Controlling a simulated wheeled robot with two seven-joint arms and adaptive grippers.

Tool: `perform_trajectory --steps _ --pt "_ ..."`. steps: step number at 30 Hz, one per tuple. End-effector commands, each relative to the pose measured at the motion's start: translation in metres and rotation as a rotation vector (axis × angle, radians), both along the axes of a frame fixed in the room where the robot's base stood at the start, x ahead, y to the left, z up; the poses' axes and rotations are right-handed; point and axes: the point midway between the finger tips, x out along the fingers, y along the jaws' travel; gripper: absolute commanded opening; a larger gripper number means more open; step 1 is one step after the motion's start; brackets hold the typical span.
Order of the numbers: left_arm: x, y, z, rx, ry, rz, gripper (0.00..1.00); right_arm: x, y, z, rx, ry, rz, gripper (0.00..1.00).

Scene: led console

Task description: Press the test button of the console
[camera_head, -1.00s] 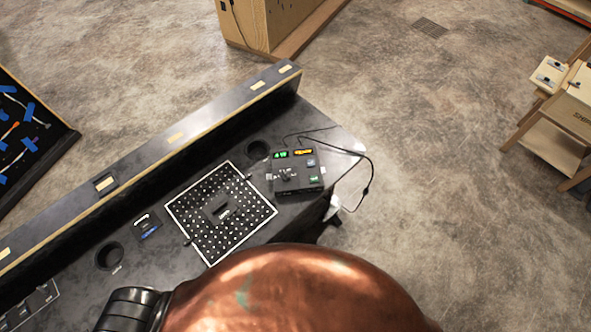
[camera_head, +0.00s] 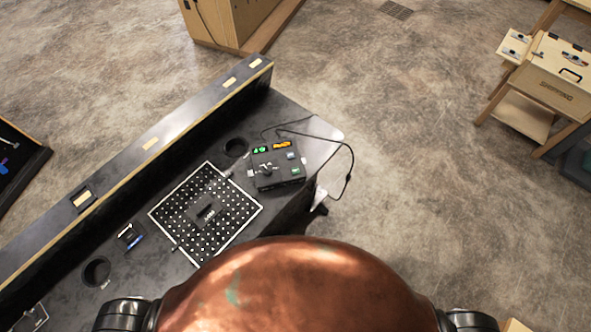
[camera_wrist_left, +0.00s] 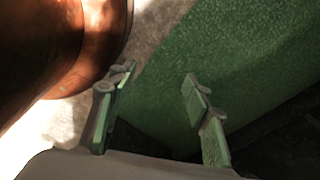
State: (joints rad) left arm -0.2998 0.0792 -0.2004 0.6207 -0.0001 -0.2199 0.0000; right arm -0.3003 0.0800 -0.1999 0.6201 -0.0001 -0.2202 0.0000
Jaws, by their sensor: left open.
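The console (camera_head: 264,173) is a small black box near the far right corner of the dark workbench. It has lit green and orange displays on its far edge, a dark knob or lever (camera_head: 266,168) in the middle, and small light and green buttons (camera_head: 295,169) on its right side. I cannot read which one is the test button. In the left wrist view my left gripper (camera_wrist_left: 158,88) is open and empty, with its fingers apart in front of a green surface. It is away from the console, which does not show there. My right gripper does not show.
A perforated square plate (camera_head: 240,217) lies left of the console. A cable (camera_head: 350,165) loops off the bench's right edge. A long raised ledge (camera_head: 150,145) runs along the bench's back. Wooden furniture (camera_head: 560,75) stands at the right. The floor between is clear.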

Motion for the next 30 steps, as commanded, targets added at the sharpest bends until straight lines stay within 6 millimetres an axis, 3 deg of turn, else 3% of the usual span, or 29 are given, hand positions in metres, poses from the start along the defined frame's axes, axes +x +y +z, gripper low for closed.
perform_trajectory --steps 20,30 --pt "-0.0006 0.0007 0.0000 0.001 0.001 0.000 0.00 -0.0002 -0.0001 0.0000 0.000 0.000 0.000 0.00" --pt "-0.0008 0.0010 0.0000 0.001 0.001 0.000 0.00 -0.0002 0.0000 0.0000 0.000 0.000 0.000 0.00"
